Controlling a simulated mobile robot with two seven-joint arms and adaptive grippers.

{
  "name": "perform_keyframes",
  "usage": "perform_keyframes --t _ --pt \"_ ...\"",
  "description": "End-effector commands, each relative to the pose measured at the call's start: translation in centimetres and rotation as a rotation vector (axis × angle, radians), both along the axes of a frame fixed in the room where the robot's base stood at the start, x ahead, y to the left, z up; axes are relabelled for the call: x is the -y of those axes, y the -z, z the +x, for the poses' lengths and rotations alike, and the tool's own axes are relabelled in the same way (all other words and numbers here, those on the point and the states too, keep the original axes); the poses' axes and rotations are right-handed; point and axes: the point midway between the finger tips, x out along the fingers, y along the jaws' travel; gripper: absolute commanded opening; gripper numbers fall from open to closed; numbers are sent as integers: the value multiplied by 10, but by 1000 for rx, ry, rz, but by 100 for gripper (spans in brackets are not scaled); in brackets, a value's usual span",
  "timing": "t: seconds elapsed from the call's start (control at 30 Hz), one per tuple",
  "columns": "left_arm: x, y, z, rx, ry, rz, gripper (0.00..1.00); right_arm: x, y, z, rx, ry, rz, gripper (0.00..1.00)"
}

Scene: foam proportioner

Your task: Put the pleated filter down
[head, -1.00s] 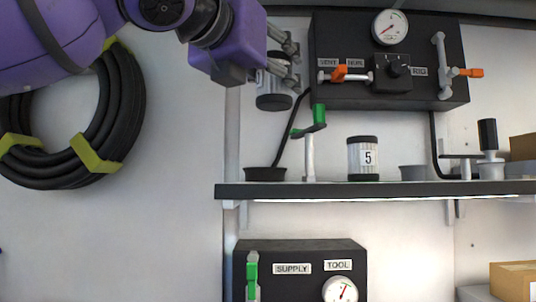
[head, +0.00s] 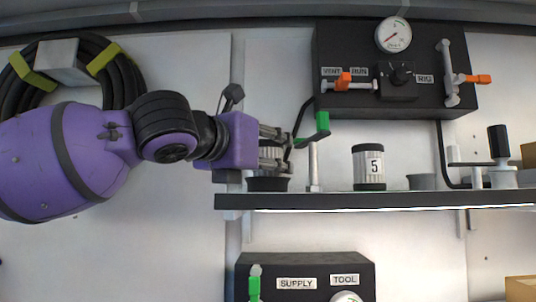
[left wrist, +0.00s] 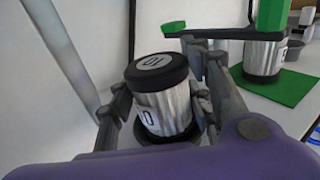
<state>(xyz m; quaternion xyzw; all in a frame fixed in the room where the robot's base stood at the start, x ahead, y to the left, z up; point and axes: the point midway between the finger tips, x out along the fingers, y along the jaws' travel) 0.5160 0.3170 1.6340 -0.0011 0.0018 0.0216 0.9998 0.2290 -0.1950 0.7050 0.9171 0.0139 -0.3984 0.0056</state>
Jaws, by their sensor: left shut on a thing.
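My left gripper (head: 280,150) is shut on a pleated filter (head: 268,158) at the left end of the shelf. In the left wrist view the filter (left wrist: 163,98) is a silvery cylinder with a black cap, a little tilted, between the fingers. Its marking looks like 10. A dark round cup (head: 268,184) is directly below it on the shelf. In the left wrist view the cup's rim (left wrist: 192,138) shows around the filter's lower end. I cannot tell whether the filter touches the cup's bottom. My right gripper is not in view.
A valve post with a green handle (head: 322,122) stands close right of the gripper. A filter marked 5 (head: 369,167) and a grey cup (head: 422,182) stand farther right on the shelf (head: 390,199). A black gauge panel (head: 350,55) is above.

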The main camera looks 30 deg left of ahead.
Motion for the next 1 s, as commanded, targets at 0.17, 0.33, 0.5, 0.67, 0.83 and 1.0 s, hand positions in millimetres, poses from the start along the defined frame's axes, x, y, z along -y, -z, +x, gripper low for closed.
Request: perform_keyframes --t 0.17,0.33,0.5,0.67,0.83,1.0 --pt "0 -1 0 3 0 1 18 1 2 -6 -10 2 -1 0" --pt "0 1 -1 5 -1 2 18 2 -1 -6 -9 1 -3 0" --pt "0 4 0 3 0 1 58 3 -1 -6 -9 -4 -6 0" --pt "0 5 0 2 0 1 65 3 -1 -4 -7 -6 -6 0" --pt "0 5 0 2 0 1 65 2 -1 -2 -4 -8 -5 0" --pt "0 -1 0 0 0 -1 65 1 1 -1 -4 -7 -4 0"
